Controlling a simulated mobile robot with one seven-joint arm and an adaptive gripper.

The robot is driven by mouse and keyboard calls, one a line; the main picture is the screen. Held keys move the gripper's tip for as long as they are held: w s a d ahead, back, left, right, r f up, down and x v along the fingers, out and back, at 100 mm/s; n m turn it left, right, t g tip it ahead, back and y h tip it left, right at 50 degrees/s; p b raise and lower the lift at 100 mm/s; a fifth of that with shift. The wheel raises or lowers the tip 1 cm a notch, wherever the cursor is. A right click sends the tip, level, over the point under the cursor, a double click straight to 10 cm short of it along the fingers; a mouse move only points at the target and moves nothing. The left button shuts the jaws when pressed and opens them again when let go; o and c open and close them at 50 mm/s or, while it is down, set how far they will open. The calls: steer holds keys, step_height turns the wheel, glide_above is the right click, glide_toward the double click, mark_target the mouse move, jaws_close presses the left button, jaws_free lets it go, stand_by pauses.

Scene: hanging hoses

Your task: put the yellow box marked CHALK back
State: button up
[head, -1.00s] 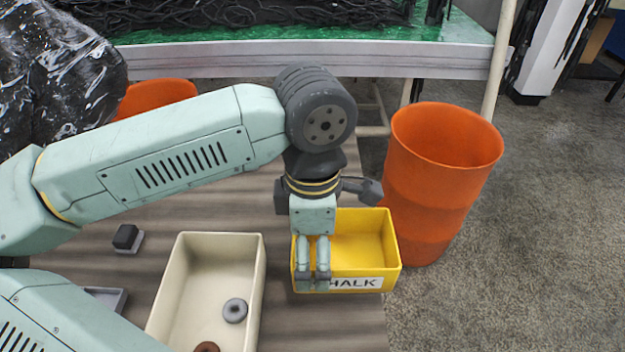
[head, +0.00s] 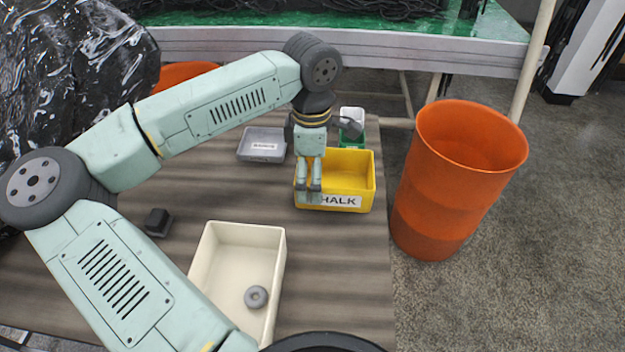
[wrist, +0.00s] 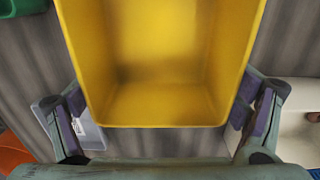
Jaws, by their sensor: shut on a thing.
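The yellow box marked CHALK (head: 358,186) is near the far right part of the table in the head view. It is upright, open at the top, and looks empty. My gripper (head: 310,190) points down at its left end and is shut on it; a finger covers part of the label's left side. In the wrist view the box (wrist: 165,105) fills the middle, with a finger against each side. I cannot tell whether its base touches the table.
A grey labelled tray (head: 262,157) is left of the box, and a green and white container (head: 351,138) is behind it. A cream tray (head: 205,262) holding a grey ring (head: 256,297) is nearer. A black block (head: 157,222) lies left. An orange bin (head: 455,190) stands right of the table.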

step_height(320, 180, down, 3)
steer(key=shift+s+f+p, duration=0.1)
steer(key=shift+f+p, duration=0.05)
steer(key=shift+p, duration=0.35)
steer(key=shift+f, duration=0.1)
steer(key=shift+f+b, duration=0.2)
steer(key=shift+b, duration=0.2)
steer(key=o, duration=0.9)
steer(key=shift+r, duration=0.1)
steer(key=shift+o, duration=0.2)
steer(key=shift+r+p, duration=0.3)
steer(key=shift+p, duration=0.15)
step_height(320, 180, up, 12)
steer(key=b, duration=0.2)
